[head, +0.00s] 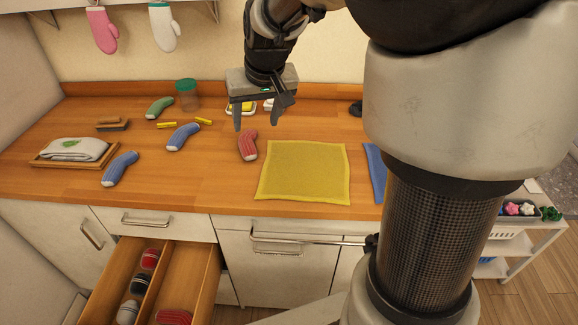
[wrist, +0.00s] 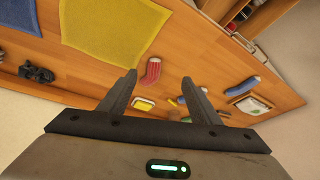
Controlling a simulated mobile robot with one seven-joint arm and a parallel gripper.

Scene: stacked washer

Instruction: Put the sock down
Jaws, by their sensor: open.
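A red striped sock (head: 248,145) lies on the wooden counter, left of the yellow cloth. It also shows in the wrist view (wrist: 152,73), beyond and between my fingertips. My gripper (head: 256,122) is open and empty above the counter, with its fingers pointing down near the red sock. Both spread fingers show in the wrist view (wrist: 158,77). Two blue socks (head: 183,137) (head: 120,169) and a green sock (head: 160,107) lie further left on the counter.
An open divided drawer (head: 209,274) below holds several socks. A yellow cloth (head: 303,172) lies flat on the counter, with a blue cloth (head: 375,170) partly hidden by my arm. A tray (head: 43,160) with a folded towel, a brush (head: 113,125) and a green-lidded jar (head: 187,95) stand left.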

